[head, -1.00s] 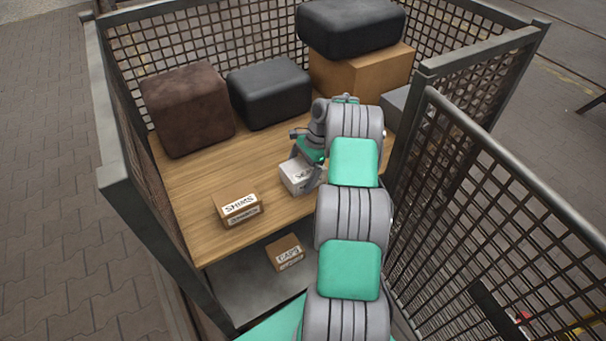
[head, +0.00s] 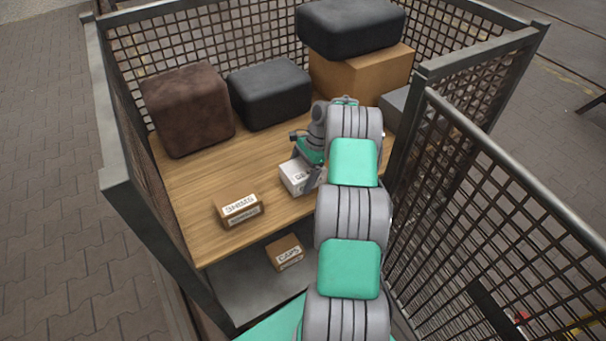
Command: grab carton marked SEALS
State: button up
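A small white carton (head: 293,178) sits on the wooden shelf near its front edge, right of the middle. Its label is partly covered by my gripper, and I cannot read the whole word. My gripper (head: 310,176) is down at the carton, with a finger in front of its right side. The far finger is hidden, so I cannot tell whether the fingers press on the carton. The carton appears to rest on the shelf.
A brown carton marked SHIMS (head: 238,210) stands to the left on the wooden shelf (head: 190,190). A carton marked CAPS (head: 285,252) is on the lower grey shelf. Dark bundles (head: 270,92) and a large cardboard box (head: 360,72) stand behind. Mesh walls (head: 480,200) enclose the cage.

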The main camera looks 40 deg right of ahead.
jog(key=c, duration=0.6)
jog(key=shift+r+b, duration=0.1)
jog(key=shift+b, duration=0.25)
